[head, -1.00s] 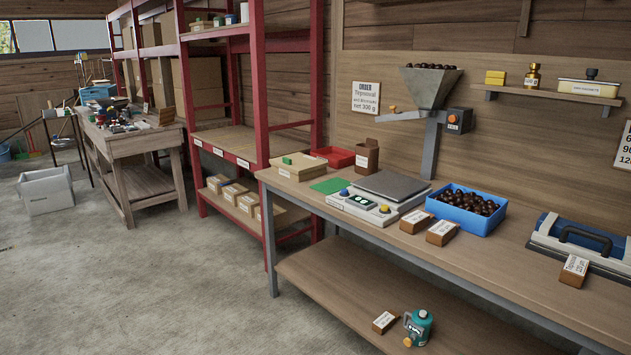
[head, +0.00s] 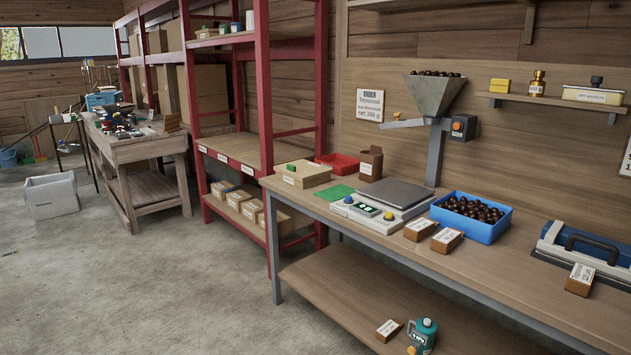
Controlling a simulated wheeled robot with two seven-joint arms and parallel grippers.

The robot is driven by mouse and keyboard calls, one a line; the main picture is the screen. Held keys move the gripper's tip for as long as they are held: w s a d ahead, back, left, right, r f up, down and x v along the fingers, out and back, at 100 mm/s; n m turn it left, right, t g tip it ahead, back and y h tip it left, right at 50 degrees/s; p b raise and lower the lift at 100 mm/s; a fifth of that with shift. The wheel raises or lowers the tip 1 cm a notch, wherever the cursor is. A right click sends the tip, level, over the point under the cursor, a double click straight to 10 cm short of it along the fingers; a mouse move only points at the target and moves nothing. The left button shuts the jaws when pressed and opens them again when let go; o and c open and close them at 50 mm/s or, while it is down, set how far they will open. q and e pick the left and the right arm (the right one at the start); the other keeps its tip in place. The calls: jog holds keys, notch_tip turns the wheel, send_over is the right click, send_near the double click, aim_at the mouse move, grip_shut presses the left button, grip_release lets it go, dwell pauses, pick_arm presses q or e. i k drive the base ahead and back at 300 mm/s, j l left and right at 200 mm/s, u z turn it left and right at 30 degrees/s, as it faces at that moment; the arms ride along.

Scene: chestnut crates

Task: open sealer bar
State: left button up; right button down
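The sealer (head: 585,250) sits at the right end of the wooden workbench, cut off by the picture's right edge. It has a pale body, a blue cover and a dark curved handle on a bar. The bar looks lowered, though I cannot tell for sure. A brown labelled packet (head: 580,279) stands at the sealer's front edge and hides part of it. Neither of my grippers shows in the head view.
The workbench (head: 400,240) also holds a scale (head: 383,204), a blue crate (head: 482,227) of chestnuts and small brown packets (head: 446,240). A hopper (head: 434,97) hangs above. The grey floor (head: 170,275) at the left is open.

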aim_at(609, 268)
jog(key=z, duration=1.65)
